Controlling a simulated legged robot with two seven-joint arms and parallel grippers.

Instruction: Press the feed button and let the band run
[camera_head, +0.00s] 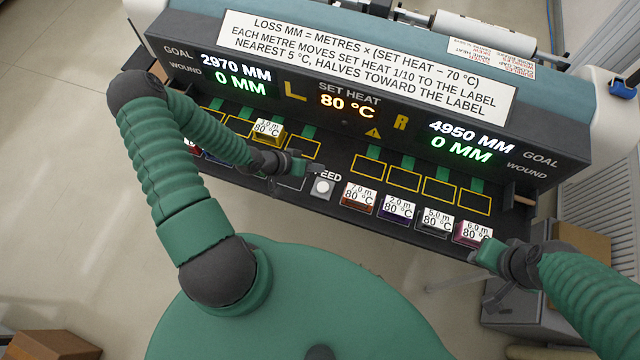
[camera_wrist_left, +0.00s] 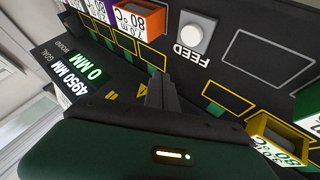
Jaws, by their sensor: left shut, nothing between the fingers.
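The feed button (camera_head: 322,187) is a round white button on a grey plate at the front middle of the dark panel, with a partly covered FEED label. It also shows in the left wrist view (camera_wrist_left: 192,38). My left gripper (camera_head: 316,169) is shut and empty, just behind and above the button, apart from it in the wrist view (camera_wrist_left: 161,92). My right gripper (camera_head: 484,254) is at the right, close to the pink block; its fingers are too unclear to judge. The display (camera_head: 347,104) reads set heat 80 °C, goals 2970 and 4950 mm, wound 0 mm on both sides.
A yellow 3.0 m block (camera_head: 268,131) sits in a left outlined slot. The right outlined slots (camera_head: 404,180) are empty. My left arm partly hides the left blocks.

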